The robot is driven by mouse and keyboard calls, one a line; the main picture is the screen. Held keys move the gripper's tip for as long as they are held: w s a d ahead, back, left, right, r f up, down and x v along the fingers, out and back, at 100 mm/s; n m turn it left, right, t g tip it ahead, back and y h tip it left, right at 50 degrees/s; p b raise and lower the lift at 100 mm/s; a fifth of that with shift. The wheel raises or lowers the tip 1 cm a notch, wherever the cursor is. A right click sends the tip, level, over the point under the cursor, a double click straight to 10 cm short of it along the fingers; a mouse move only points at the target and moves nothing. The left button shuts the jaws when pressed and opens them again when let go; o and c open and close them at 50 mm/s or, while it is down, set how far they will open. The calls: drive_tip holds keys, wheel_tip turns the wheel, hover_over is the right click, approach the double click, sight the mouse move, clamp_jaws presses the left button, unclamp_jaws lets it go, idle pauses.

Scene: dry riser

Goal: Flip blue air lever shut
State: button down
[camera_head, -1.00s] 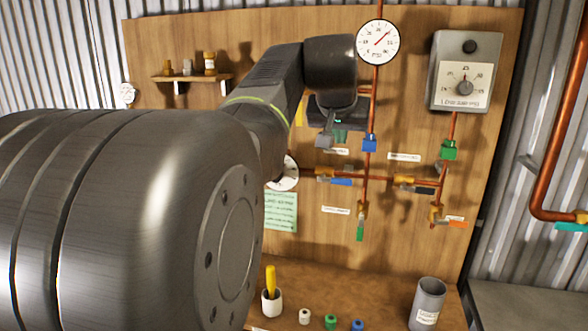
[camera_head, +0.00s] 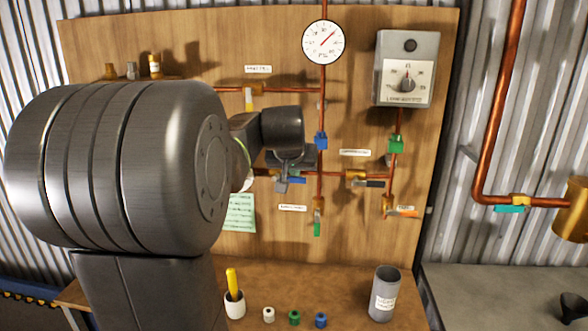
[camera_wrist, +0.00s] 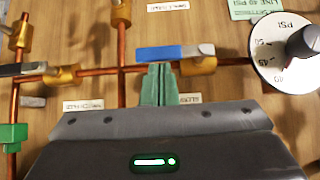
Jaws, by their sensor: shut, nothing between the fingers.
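The blue lever (camera_wrist: 168,53) lies in line with the horizontal copper pipe, on a brass valve body (camera_wrist: 196,66) in the wrist view. In the head view the blue lever (camera_head: 293,208) shows just below the pipe, partly behind my gripper. My gripper (camera_wrist: 158,66) is shut and empty, with its greenish fingertips right at the long edge of the lever. I cannot tell whether they touch it. In the head view my gripper (camera_head: 282,188) hangs in front of the pipe, and my arm hides part of the board to the left.
A black lever (camera_head: 370,184), an orange lever (camera_head: 404,212) and a green lever (camera_head: 317,229) sit nearby. A round gauge (camera_wrist: 285,52) is close beside the valve. A pressure dial (camera_head: 323,42) and a grey control box (camera_head: 406,69) are higher up. A grey cup (camera_head: 384,294) stands on the bench.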

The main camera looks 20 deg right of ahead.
drive_tip(key=shift+s+d+f+m+t+y, duration=0.2)
drive_tip(key=shift+f+m+t+y, duration=0.1)
drive_tip(key=shift+f+t+y, duration=0.15)
idle(0.6)
drive_tip(key=shift+s+d+f+m+t+y+b, duration=0.15)
drive_tip(key=shift+d+f+m+t+y+b, duration=0.15)
drive_tip(key=shift+f+m+t+y+b, duration=0.35)
drive_tip(key=f+m+t+y+b, duration=0.1)
drive_tip(key=f+t+y+b, duration=0.1)
drive_tip(key=b, duration=0.3)
drive_tip(key=a+f+m+t+y+b, duration=0.1)
drive_tip(key=m+t+y+b, duration=0.1)
drive_tip(key=b, duration=0.3)
drive_tip(key=f+m+t+y+b, duration=0.2)
drive_tip(key=b, duration=0.3)
drive_tip(key=shift+w+a+f+m, duration=0.15)
drive_tip(key=shift+w+f+m, duration=0.1)
drive_tip(key=shift+w+f, duration=0.15)
drive_tip(key=shift+r, duration=0.1)
